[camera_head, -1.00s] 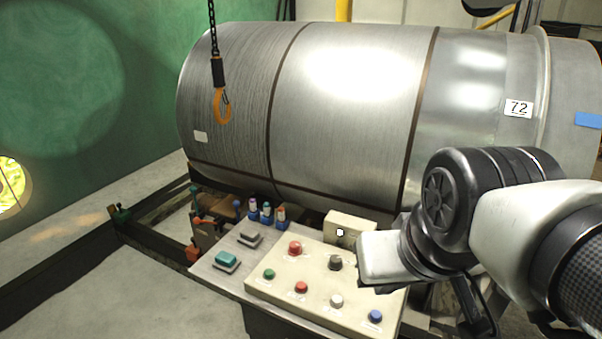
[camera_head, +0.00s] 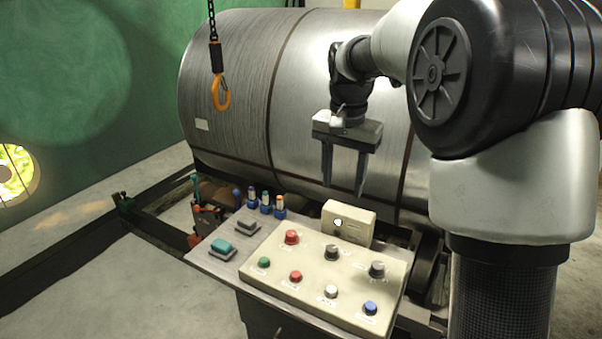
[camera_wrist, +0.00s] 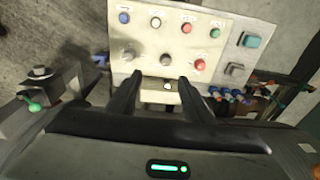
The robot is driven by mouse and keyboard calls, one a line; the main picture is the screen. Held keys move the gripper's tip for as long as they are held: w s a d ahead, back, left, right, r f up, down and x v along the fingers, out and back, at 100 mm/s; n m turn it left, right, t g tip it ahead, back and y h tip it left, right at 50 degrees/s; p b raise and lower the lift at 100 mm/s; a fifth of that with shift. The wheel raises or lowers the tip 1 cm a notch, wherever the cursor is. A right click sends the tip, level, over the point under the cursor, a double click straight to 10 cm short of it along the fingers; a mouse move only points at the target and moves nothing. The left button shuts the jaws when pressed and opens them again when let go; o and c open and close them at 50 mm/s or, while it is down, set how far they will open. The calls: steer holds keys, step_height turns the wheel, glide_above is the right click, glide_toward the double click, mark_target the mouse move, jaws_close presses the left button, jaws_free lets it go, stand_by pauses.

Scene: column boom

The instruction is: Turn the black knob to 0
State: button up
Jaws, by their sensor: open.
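The cream control panel (camera_head: 300,262) carries two dark knobs: one (camera_head: 331,252) in the middle of its back row and one (camera_head: 377,269) at the right end of that row. They also show in the wrist view, as a middle knob (camera_wrist: 165,58) and an end knob (camera_wrist: 128,55). Both have greyish tops; I cannot read their marks or settings. My gripper (camera_head: 343,189) is open and empty, fingers pointing down, above and behind the panel near the small cream box. In the wrist view my gripper (camera_wrist: 160,79) has its fingers apart, with the knobs beyond the fingertips.
The panel also bears red, green, white and blue buttons. The small cream box (camera_head: 347,225) stands behind it. A teal switch (camera_head: 222,246) and a grey one (camera_head: 248,227) sit left. A large metal drum (camera_head: 335,90) lies behind my gripper. An orange hook (camera_head: 220,92) hangs left.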

steer(key=m+g, duration=0.1)
steer(key=m, duration=0.1)
glide_above(332, 247)
step_height(332, 247, down, 8)
step_height(332, 247, down, 18)
steer(key=c, duration=1)
steer(key=shift+c, duration=0.2)
